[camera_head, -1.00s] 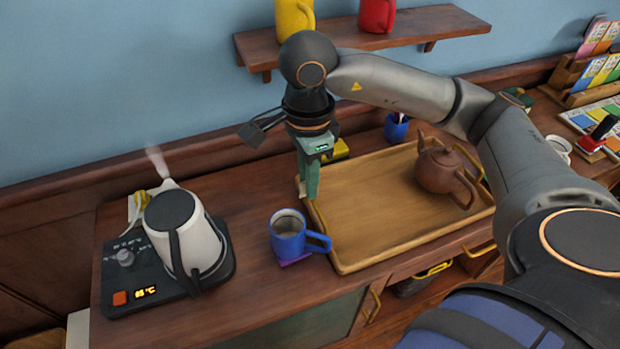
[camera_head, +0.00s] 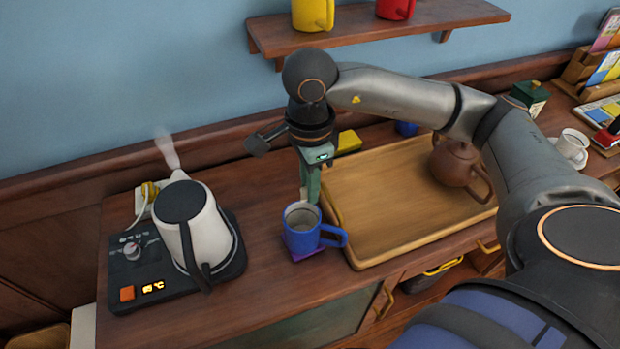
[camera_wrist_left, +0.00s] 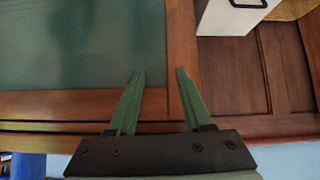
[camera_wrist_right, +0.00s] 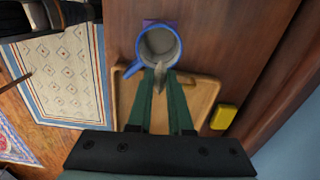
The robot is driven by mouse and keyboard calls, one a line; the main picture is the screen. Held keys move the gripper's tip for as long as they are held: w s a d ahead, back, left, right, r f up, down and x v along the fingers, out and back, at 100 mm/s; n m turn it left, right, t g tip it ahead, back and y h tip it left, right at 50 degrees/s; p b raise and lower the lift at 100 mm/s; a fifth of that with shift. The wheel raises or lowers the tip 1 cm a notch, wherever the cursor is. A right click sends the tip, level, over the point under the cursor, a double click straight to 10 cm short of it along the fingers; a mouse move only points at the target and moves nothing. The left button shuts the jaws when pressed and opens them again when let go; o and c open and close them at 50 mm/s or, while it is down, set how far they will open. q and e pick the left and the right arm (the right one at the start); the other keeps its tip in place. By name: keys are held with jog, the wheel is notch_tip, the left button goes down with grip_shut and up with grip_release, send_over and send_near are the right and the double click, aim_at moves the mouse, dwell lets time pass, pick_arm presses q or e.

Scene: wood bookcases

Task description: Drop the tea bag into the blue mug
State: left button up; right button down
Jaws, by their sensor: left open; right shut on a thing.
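The blue mug (camera_head: 299,240) stands upright on a purple coaster (camera_head: 308,256), its handle to the right. It also shows in the right wrist view (camera_wrist_right: 126,70), with a greyish inside. My right gripper (camera_head: 311,198) points down at the mug's far rim; in the head view its tips overlap that rim. In the right wrist view it is shut on a small pale grey thing, apparently the tea bag (camera_wrist_right: 159,83), which overlaps the mug's opening. Whether it hangs inside cannot be told. My left gripper (camera_wrist_left: 159,75) is open and empty, in front of the cabinet.
A white kettle (camera_head: 208,236) steams on a black base left of the mug. A wooden tray (camera_head: 395,240) with a brown teapot (camera_head: 455,163) lies close to the mug's right. A shelf (camera_head: 385,32) with yellow and red mugs hangs behind my right arm.

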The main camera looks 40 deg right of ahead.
jog(key=c, duration=0.8)
grip_release()
jog(key=shift+o, duration=0.2)
notch_tip(320, 180, up, 12)
jog(key=p, duration=0.1)
jog(key=shift+r, duration=0.25)
